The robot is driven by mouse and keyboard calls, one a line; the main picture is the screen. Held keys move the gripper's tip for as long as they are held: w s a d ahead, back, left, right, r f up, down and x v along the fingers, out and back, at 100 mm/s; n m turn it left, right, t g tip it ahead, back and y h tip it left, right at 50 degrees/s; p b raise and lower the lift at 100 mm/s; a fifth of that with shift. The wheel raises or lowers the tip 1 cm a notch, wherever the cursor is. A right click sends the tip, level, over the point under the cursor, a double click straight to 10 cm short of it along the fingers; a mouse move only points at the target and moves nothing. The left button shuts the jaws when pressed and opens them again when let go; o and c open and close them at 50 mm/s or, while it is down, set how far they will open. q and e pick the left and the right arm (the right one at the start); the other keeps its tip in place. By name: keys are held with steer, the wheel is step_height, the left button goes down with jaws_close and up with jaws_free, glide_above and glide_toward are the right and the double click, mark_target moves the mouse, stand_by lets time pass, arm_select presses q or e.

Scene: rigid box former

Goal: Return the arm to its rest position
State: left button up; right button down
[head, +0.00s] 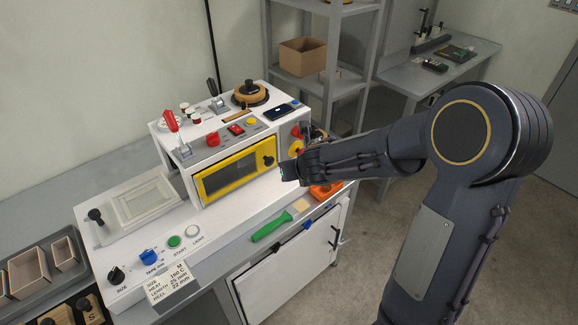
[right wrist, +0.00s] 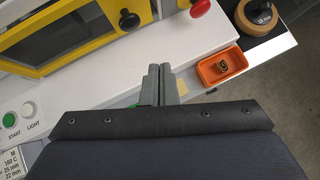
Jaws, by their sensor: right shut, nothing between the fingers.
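My right arm (head: 380,152) comes in from the right and reaches across to the right end of the white machine (head: 221,216). My right gripper is largely hidden by the wrist in the head view. In the right wrist view the right gripper (right wrist: 158,72) is shut, its two grey fingers together and empty, over the machine's front ledge. The yellow-framed door (head: 235,175) of the machine is closed, with its dark window and black knob facing front. My left gripper is not in view.
An orange tray (right wrist: 222,67) with a small brass-coloured part lies right of the fingers. A green-handled tool (head: 271,227) lies on the ledge. A shelf rack with a cardboard box (head: 303,57) stands behind. Open floor lies to the right.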

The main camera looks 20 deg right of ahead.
steer(key=s+d+r+m+g+p, duration=0.15)
steer(key=s+r+m, duration=0.25)
steer(key=s+m, duration=0.6)
steer(key=s+d+r+m+g, duration=0.1)
steer(key=s+d+r+m, duration=0.2)
steer(key=s+m, duration=0.6)
steer(key=s+a+r+m+y, duration=0.1)
steer(key=s+a+m+y, duration=0.3)
steer(key=s+a+m, duration=0.6)
steer(key=m, duration=0.7)
steer(key=shift+a+g+y, duration=0.35)
steer(key=shift+y, duration=0.05)
